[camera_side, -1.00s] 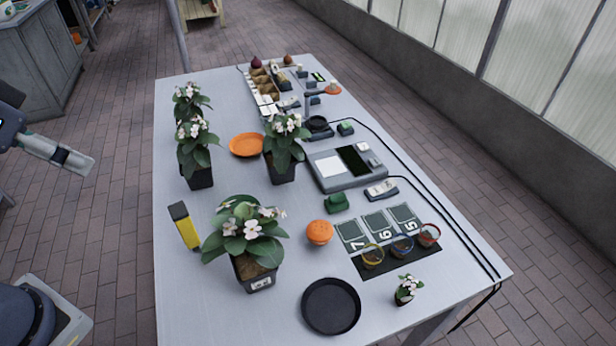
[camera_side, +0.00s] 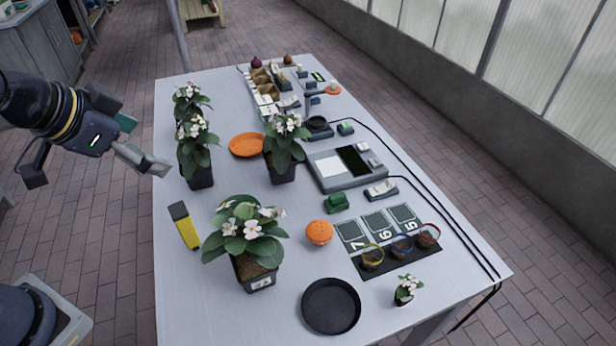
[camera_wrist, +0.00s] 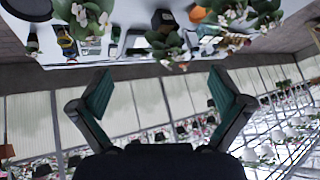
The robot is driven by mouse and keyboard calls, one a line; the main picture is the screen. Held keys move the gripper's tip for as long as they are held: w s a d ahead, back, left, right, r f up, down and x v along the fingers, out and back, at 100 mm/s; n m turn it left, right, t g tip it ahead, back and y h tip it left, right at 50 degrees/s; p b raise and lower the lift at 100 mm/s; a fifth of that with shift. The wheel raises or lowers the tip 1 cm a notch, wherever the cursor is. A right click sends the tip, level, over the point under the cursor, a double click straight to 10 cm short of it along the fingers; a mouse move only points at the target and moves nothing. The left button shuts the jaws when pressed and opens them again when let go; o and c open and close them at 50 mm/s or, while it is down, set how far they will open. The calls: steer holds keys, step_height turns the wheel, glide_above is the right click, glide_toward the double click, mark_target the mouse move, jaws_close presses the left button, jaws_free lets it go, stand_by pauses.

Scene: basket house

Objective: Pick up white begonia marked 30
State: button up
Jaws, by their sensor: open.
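Several white-flowered begonias in dark pots stand on the grey table. The largest begonia (camera_side: 245,238) is at the near left, and its pot has a white label too small to read with certainty. Another begonia (camera_side: 284,150) stands mid-table, and two more, a nearer one (camera_side: 196,150) and a farther one (camera_side: 190,102), stand along the left edge. A tiny begonia (camera_side: 407,289) sits near the front right. My gripper (camera_side: 158,172) is at the table's left edge, left of the left-edge begonias, apart from them. In the wrist view my gripper (camera_wrist: 160,95) is open and empty, with plants beyond it upside down.
A yellow-and-black box (camera_side: 184,226), an orange plate (camera_side: 247,145), an orange round object (camera_side: 319,232) and a black saucer (camera_side: 331,306) lie on the table (camera_side: 200,310). A grey device (camera_side: 345,168) and cables are on the right side. The near left corner is clear.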

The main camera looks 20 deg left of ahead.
steer(key=w+d+f+m+g+h, duration=0.1)
steer(key=d+f+m+g+h, duration=0.15)
steer(key=d+f, duration=0.4)
steer(key=g, duration=0.2)
glide_toward(257, 262)
steer(key=shift+m, duration=0.45)
steer(key=x, duration=0.5)
steer(key=shift+s+f, duration=0.2)
steer(key=shift+s, duration=0.05)
steer(key=x, duration=0.5)
steer(key=shift+w+d+f, duration=0.1)
steer(key=shift+w+f, duration=0.1)
steer(key=shift+w, duration=0.2)
steer(key=c, duration=1.2)
